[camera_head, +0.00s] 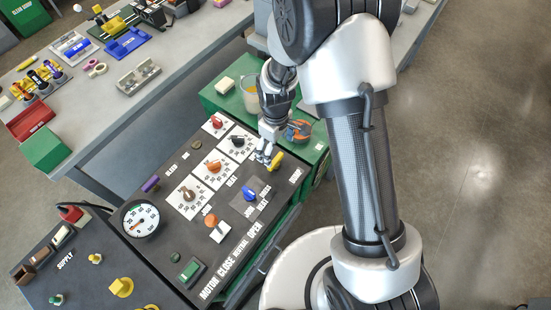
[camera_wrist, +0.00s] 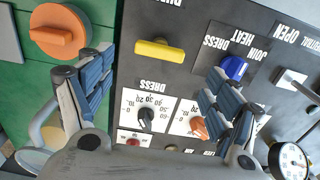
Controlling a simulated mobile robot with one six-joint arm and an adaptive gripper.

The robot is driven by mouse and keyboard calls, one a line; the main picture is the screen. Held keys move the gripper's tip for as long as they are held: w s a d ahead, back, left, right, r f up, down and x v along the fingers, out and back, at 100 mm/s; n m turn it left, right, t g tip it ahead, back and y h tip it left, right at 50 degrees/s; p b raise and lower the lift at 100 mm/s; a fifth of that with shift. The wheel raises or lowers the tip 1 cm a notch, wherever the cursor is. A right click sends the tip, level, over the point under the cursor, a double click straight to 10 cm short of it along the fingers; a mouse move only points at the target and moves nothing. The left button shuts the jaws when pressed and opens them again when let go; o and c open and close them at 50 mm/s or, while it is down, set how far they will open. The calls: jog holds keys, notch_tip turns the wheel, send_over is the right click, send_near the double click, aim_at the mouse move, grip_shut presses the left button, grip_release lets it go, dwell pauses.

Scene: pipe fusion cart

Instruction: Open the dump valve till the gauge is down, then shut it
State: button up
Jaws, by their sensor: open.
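The dump valve is a yellow bar handle (camera_head: 276,161) at the panel's far right corner. In the wrist view the yellow handle (camera_wrist: 159,50) lies crosswise, under an upside-down label that is partly cut off. My gripper (camera_head: 266,156) is open and empty, just beside and above the handle. In the wrist view its fingertips (camera_wrist: 160,68) stand apart on either side of the handle; contact cannot be told. The round white gauge (camera_head: 141,218) is at the panel's left end and is partly cut off in the wrist view (camera_wrist: 290,162). Its reading is too small to tell surely.
A blue knob (camera_head: 249,194) and orange knob (camera_head: 212,166) stand near the handle. A green side shelf (camera_head: 222,98) holds an orange round thing (camera_wrist: 58,32) close to my left finger in the wrist view. A grey workbench (camera_head: 135,105) lies at upper left; open floor is at right.

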aim_at(275, 160)
notch_tip(275, 160, down, 8)
jog(key=shift+r+b, duration=0.25)
jog(key=shift+b, duration=0.45)
jog(key=shift+c, duration=0.2)
jog(key=c, duration=1)
